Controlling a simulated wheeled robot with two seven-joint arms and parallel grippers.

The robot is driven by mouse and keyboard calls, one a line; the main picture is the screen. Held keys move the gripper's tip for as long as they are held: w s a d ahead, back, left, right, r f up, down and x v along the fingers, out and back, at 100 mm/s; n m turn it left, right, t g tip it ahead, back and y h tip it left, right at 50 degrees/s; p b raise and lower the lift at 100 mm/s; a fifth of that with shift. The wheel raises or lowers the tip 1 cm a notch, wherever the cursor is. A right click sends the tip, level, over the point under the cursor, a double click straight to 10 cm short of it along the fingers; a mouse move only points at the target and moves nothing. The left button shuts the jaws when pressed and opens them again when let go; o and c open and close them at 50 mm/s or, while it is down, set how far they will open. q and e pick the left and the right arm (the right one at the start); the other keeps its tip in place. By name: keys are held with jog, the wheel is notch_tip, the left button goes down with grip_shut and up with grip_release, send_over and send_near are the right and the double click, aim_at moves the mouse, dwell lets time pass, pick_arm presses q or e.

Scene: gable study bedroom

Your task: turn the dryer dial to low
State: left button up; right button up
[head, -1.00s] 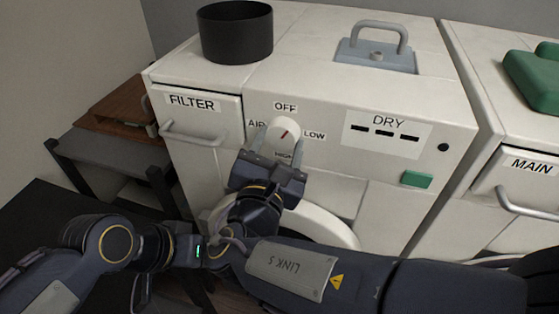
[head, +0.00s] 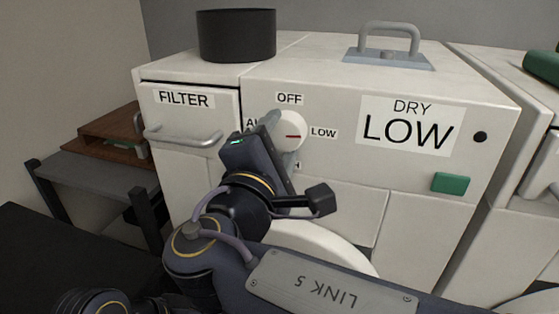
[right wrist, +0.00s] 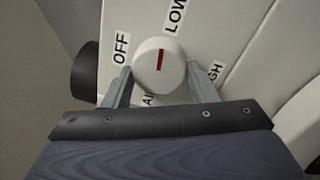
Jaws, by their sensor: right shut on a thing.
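The white dryer dial (head: 291,131) is on the front panel, and its red mark points right at the LOW label (head: 324,132). The display (head: 407,128) reads DRY LOW. My right gripper (head: 283,140) is rolled to a slant, with its fingers on either side of the dial, shut on it. The right wrist view shows the dial (right wrist: 160,66) between the two fingers, its mark toward LOW. The gripper partly covers the AIR and HIGH labels. My left gripper is not in view.
A green button (head: 450,183) is at the panel's lower right. A FILTER drawer (head: 184,118) with a handle is on the left. A black pot (head: 236,38) and a grey handled plate (head: 388,50) are on top. A dark stand (head: 100,180) is at the left.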

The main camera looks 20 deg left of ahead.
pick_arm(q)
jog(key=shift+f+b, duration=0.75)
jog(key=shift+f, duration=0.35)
pick_arm(e)
jog(key=shift+m, duration=0.9)
jog(key=o, duration=1)
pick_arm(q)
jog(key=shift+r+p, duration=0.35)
pick_arm(e)
jog(key=s, duration=0.7)
jog(key=shift+s+a+f, duration=0.15)
jog(key=shift+s+f, duration=0.2)
jog(key=shift+s, duration=0.05)
